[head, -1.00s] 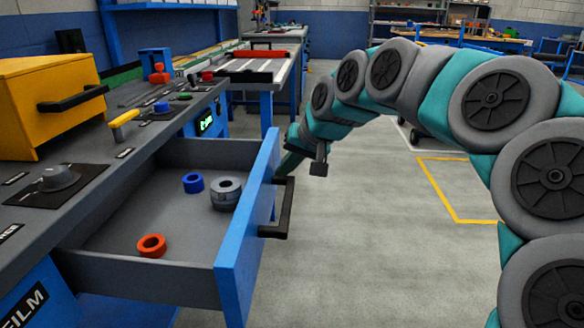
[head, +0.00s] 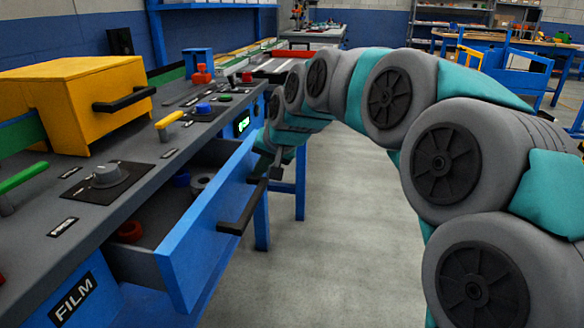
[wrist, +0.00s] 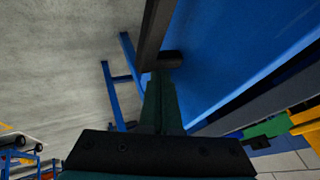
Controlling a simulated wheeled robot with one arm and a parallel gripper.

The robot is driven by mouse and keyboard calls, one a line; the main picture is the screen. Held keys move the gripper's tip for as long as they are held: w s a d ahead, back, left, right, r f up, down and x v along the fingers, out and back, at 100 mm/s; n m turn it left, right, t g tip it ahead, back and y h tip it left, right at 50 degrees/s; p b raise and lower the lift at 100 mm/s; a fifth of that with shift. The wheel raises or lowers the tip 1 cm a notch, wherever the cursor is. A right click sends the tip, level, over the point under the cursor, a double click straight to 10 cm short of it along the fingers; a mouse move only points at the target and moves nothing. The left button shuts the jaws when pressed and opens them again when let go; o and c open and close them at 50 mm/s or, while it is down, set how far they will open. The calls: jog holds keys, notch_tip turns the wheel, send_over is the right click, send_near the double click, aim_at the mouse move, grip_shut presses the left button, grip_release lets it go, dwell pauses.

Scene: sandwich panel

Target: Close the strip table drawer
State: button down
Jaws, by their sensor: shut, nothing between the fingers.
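The strip table drawer (head: 205,232) is part-way out, with its blue front facing right in the head view. Its black handle (head: 242,208) sticks out from the front; the handle also shows in the wrist view (wrist: 156,32), beside the blue drawer front (wrist: 225,45). My gripper (head: 273,172) is at the far end of the drawer front, close to the handle's far end. Its fingers (wrist: 161,95) are shut and empty in the wrist view. Whether they touch the front or handle is unclear.
The drawer holds a red ring (head: 130,231), a blue ring (head: 181,178) and a grey roll (head: 201,182). The worktop (head: 125,190) above carries a yellow box (head: 75,95) and a knob (head: 106,175). Open floor (head: 335,250) lies to the right.

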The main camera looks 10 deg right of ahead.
aim_at(235, 153)
jog(key=w+a, duration=0.1)
jog(key=a, duration=0.2)
jog(key=w+a, duration=0.2)
jog(key=a, duration=0.2)
jog(key=w+a+p, duration=0.1)
jog(key=w+a, duration=0.1)
jog(key=a, duration=0.1)
jog(key=shift+a, duration=0.3)
jog(key=shift+r, duration=0.1)
